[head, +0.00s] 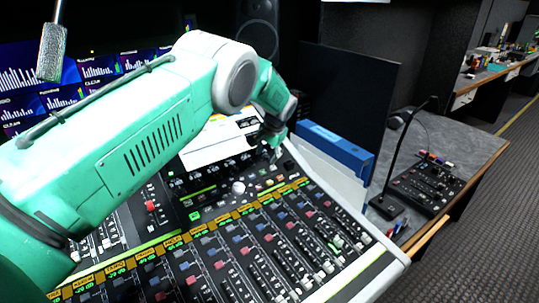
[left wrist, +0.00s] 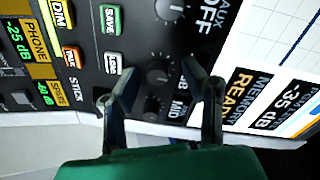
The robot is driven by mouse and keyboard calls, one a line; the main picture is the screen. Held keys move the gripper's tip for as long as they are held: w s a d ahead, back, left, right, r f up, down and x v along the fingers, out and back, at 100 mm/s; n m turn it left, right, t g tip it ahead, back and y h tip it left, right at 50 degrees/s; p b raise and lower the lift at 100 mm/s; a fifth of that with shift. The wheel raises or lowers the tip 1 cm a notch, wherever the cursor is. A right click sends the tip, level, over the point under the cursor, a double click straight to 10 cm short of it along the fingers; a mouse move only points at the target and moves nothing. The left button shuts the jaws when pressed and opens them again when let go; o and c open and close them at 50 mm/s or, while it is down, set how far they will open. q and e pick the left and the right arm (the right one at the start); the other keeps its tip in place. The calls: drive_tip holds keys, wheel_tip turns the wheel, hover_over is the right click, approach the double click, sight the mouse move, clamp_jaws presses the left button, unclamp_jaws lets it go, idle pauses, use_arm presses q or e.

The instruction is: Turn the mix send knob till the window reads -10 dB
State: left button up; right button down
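My left gripper (head: 276,150) hangs over the upper right part of the mixing console (head: 345,205) in the head view. In the left wrist view, its two fingers (left wrist: 160,72) are spread apart. A dark round knob (left wrist: 158,72) appears between the fingertips; contact cannot be told. A smaller knob (left wrist: 152,108) sits nearer the gripper, and another knob (left wrist: 172,5) is at the top edge. No legible label says mix send. A bright panel (left wrist: 282,80) reads "MEMORY READ" and "-35 dB". An amber strip (left wrist: 40,45) reads "PHONE -25 dB". My right gripper is not in view.
Green SAVE (left wrist: 110,20) and white LOAD (left wrist: 113,63) buttons lie left of the knobs in the wrist view. A desk microphone (head: 385,205) and small control panel (head: 428,185) stand to the right.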

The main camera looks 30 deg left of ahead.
sight(267, 154)
use_arm(q)
drive_tip(key=v, duration=0.5)
drive_tip(key=shift+w+r, duration=0.1)
drive_tip(key=shift+w, duration=0.05)
drive_tip(key=s+d, duration=0.5)
drive_tip(key=d, duration=0.5)
drive_tip(key=shift+s+d, duration=0.3)
drive_tip(key=shift+d, duration=0.1)
drive_tip(key=shift+f, duration=0.2)
drive_tip(key=shift+a, duration=0.1)
